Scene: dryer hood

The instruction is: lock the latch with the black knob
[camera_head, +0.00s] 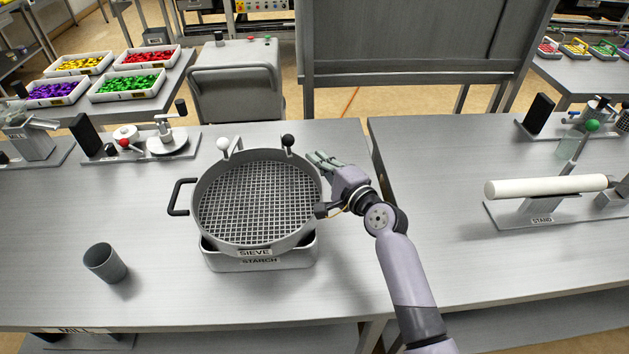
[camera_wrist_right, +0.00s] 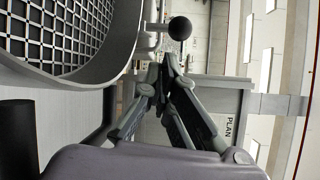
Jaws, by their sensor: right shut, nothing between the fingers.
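The black knob (camera_head: 288,140) tops a short upright lever at the back right of the round grey sieve (camera_head: 190,212). A white knob (camera_head: 222,144) tops a similar lever to its left. My right gripper (camera_head: 314,158) reaches in over the sieve's right rim and is shut and empty, its fingertips just right of the black knob. In the right wrist view the black knob (camera_wrist_right: 180,28) stands just beyond the closed fingertips (camera_wrist_right: 168,62), with a small gap seen between them. The lower part of the latch is partly hidden. My left gripper is not in view.
The sieve sits on a starch tray (camera_head: 258,262), with a black side handle (camera_head: 178,197) on its left. A grey cup (camera_head: 105,263) stands at front left. A stand with a white roller (camera_head: 545,187) is on the right table. The table's front middle is clear.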

